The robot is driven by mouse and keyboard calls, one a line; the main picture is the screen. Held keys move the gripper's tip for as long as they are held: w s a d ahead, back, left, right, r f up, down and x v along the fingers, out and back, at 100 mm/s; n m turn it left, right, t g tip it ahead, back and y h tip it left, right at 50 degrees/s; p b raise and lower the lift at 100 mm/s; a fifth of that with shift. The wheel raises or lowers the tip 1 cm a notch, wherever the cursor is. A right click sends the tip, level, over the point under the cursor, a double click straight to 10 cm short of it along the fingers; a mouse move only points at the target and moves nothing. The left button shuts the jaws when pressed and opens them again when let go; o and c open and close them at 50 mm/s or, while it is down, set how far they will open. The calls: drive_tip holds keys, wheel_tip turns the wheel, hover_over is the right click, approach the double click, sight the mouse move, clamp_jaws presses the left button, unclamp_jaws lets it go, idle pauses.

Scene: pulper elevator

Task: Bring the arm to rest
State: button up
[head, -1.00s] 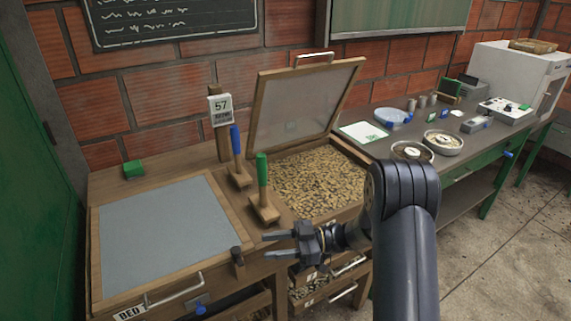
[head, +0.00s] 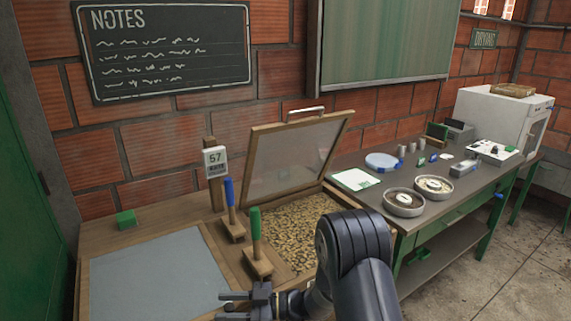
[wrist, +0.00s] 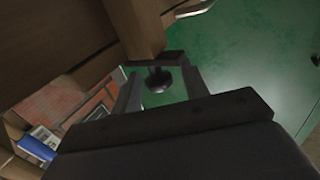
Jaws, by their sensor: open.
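My gripper (head: 232,306) is at the bottom of the head view, with its fingers apart and pointing left. It is in front of the wooden bench, near the right edge of the grey-topped bed (head: 150,280). In the wrist view my gripper (wrist: 158,75) shows two spread fingers. A dark round knob (wrist: 158,80) appears between or beyond them, close to a wooden edge; I cannot tell whether anything touches. Nothing is seen held. My dark arm crosses the lower middle of the head view.
A green-handled tool (head: 256,240) and a blue-handled tool (head: 231,205) stand on the bench close behind my gripper. The hinged lid (head: 295,150) stands raised over a bin of beans (head: 290,225). A table with dishes (head: 404,203) is at right. Open floor (head: 500,280) lies at lower right.

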drive_tip(key=shift+n+g+b, duration=0.3)
drive_tip(key=shift+n+g, duration=0.1)
drive_tip(key=shift+g, duration=0.2)
